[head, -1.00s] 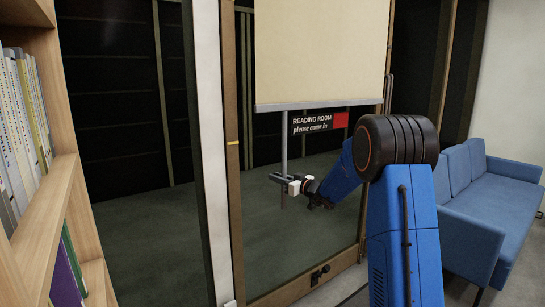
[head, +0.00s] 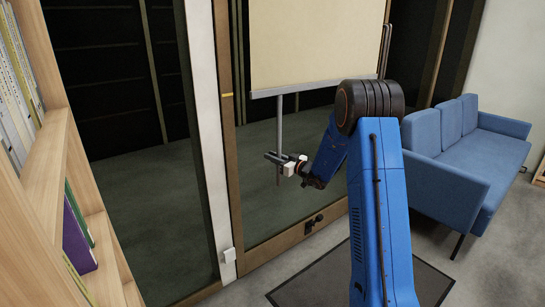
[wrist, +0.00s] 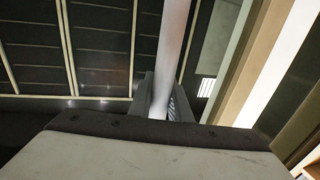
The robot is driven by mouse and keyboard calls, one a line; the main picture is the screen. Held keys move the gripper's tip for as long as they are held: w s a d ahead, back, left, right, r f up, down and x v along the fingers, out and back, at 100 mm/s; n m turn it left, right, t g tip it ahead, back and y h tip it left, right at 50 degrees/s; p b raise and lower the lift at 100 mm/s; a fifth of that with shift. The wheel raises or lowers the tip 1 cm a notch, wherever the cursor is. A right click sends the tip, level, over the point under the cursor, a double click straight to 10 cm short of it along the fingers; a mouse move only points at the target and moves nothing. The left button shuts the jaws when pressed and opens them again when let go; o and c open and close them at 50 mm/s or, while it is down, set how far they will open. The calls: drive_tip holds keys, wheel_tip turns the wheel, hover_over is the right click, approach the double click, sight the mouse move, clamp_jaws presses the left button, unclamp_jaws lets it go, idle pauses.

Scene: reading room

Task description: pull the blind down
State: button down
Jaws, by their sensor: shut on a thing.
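The beige blind (head: 312,45) hangs in front of the glass in the wooden frame, partly lowered. A thin grey rod (head: 279,125) hangs from the bar's left part. My gripper (head: 272,157) is shut on the rod near its lower end. In the wrist view the pale rod (wrist: 172,50) runs up from between the fingers (wrist: 160,105).
A wooden bookshelf (head: 55,150) stands close on the left. A blue sofa (head: 470,150) is at the right. A dark mat (head: 415,285) lies on the floor. A black latch (head: 314,223) sits low on the frame. Below the bar the glass is uncovered.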

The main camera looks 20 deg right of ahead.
drive_tip(key=c, duration=1.6)
unclamp_jaws()
drive_tip(key=shift+f, duration=0.45)
drive_tip(key=shift+c, duration=0.2)
drive_tip(key=shift+r, duration=0.15)
drive_tip(key=v, duration=1.7)
drive_tip(key=shift+s, duration=0.1)
